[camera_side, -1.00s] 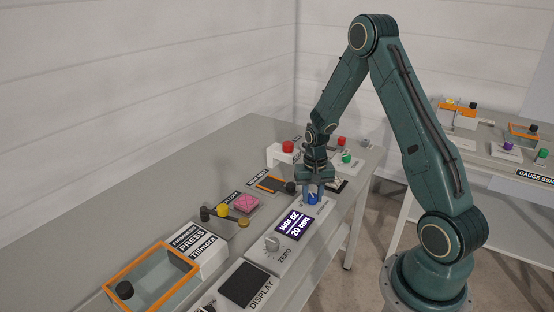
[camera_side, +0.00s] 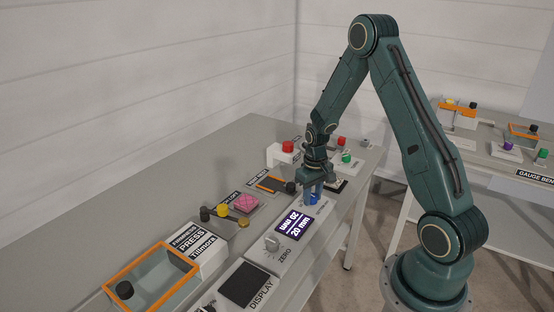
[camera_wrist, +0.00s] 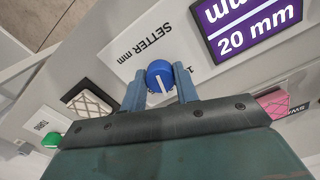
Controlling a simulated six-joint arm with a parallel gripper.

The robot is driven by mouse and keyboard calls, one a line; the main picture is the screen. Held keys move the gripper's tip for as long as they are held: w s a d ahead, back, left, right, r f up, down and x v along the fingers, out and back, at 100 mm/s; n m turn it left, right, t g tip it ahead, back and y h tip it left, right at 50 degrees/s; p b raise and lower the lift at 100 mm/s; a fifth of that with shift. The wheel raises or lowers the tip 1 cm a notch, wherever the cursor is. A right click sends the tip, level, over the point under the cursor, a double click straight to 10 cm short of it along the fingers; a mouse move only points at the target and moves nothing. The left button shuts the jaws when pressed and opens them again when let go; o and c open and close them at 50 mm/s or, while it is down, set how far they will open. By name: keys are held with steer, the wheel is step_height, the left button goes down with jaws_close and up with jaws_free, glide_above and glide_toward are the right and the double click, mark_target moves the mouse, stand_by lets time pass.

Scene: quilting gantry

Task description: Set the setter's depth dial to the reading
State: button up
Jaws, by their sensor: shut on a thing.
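The setter's depth dial is a blue round knob with a white pointer line, seen in the wrist view (camera_wrist: 159,75) beside the words "SETTER mm" (camera_wrist: 145,42). My gripper (camera_wrist: 160,88) has its two blue-grey fingers on either side of the knob, shut on it. In the side view my gripper (camera_side: 313,192) is low over the panel and mostly hides the knob. The purple display (camera_side: 294,224) beside it reads "20 mm"; it also shows in the wrist view (camera_wrist: 245,22). The dial's scale marks are mostly hidden by my fingers.
A pink quilted block (camera_side: 245,203), a yellow knob (camera_side: 223,210) and an orange-rimmed bin (camera_side: 150,279) stand along the bench. Red (camera_side: 287,147) and green (camera_side: 346,158) knobs are behind my gripper.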

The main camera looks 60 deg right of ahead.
mark_target(312, 196)
steer(key=o, duration=1)
steer(key=shift+r, duration=0.15)
step_height(312, 196, up, 14)
steer(key=shift+f, duration=0.2)
steer(key=shift+a+r, duration=0.1)
stand_by(0.4)
